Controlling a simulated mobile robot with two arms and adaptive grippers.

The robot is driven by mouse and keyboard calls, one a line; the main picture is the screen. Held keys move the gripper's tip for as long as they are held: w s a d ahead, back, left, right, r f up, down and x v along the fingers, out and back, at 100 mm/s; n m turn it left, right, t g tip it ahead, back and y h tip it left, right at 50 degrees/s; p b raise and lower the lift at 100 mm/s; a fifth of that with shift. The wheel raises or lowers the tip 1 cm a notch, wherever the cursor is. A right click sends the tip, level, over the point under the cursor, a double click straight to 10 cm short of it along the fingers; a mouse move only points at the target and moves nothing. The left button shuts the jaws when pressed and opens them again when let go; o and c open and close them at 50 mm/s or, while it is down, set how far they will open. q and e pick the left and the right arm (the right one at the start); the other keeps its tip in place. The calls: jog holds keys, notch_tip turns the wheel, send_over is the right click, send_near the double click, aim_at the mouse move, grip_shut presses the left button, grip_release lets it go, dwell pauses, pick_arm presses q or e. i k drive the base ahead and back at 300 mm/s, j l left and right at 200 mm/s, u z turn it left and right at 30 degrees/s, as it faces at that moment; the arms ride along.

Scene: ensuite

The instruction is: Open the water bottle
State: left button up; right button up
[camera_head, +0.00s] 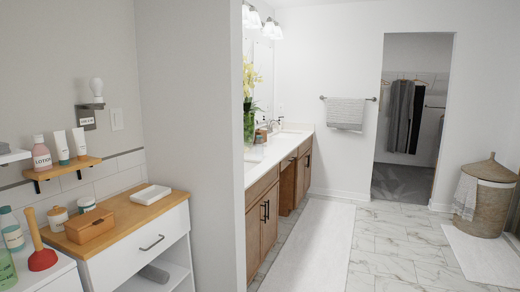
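Neither of my grippers is in view. I cannot pick out a water bottle for certain. A translucent green bottle (6,270) is cut off by the left edge, at the bottom left. A white bottle with a teal label (12,230) stands behind it. A pink lotion bottle (41,157) stands on a small wooden wall shelf (84,168), beside two white tubes.
A white cabinet with a wooden top (135,207) holds a wooden box (90,226), jars and a white tray. A red plunger (42,259) stands at its left. A vanity (264,205) lies beyond the wall corner.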

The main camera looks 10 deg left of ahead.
aim_at(259, 143)
jog(key=i+z, duration=0.3)
jog(key=i, duration=1.9)
